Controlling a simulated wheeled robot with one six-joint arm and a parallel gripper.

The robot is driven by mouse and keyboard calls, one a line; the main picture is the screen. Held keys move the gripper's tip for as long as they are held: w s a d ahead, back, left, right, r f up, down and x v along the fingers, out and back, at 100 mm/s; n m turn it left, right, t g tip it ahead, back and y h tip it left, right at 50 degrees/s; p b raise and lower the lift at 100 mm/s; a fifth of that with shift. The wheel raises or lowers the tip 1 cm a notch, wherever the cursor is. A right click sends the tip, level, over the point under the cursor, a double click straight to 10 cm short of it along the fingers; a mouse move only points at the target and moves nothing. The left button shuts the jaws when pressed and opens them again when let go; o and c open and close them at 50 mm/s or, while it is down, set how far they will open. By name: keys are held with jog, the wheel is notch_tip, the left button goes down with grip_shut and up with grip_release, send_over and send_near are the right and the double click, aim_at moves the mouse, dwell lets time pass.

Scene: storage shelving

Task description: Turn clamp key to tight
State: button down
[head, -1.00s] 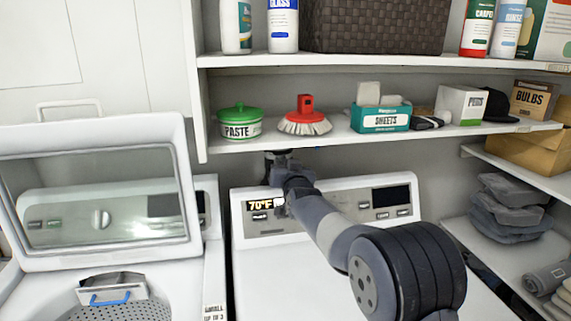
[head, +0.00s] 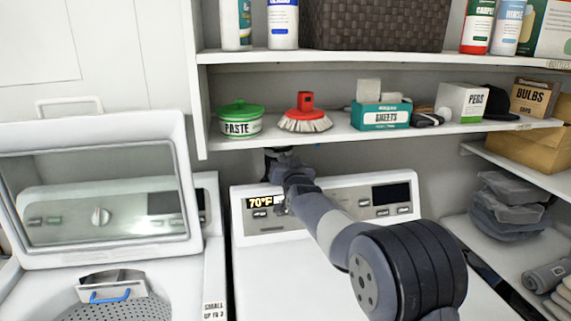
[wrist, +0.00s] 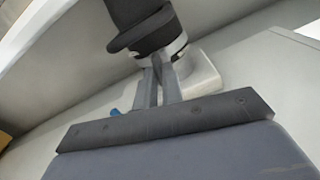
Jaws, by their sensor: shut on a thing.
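In the wrist view, a dark hose end (wrist: 140,22) with a thick black collar meets a pale metal clamp band (wrist: 172,50). My gripper (wrist: 157,70) reaches up to the band, with its two fingers close together on a small, thin grey clamp key (wrist: 156,62). The fingers cover most of the key, so its angle is hard to read. In the head view, my gripper (head: 278,155) is under the lower shelf, behind the dryer's control panel. My wrist and the panel hide most of the clamp there.
The shelf (head: 350,138) above holds a paste tub (head: 240,120), a red brush (head: 304,118) and a sheets box (head: 381,115). The open washer lid (head: 100,190) is at left. A small blue part (wrist: 115,112) shows beside my fingers.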

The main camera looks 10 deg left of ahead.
jog(key=shift+f+m, duration=0.1)
jog(key=shift+m, duration=0.2)
jog(key=shift+w+d+m+b, duration=0.1)
jog(key=shift+m+b, duration=1.85)
jog(key=shift+m, duration=1.55)
jog(key=shift+d+m+b, duration=0.1)
jog(key=shift+m+b, duration=1.8)
jog(key=shift+m, duration=1.6)
jog(key=c, duration=1.5)
grip_release()
jog(key=shift+c, duration=0.2)
jog(key=shift+f, duration=0.1)
jog(key=b+v, duration=0.4)
jog(key=v, duration=0.6)
jog(key=shift+s+b, duration=0.4)
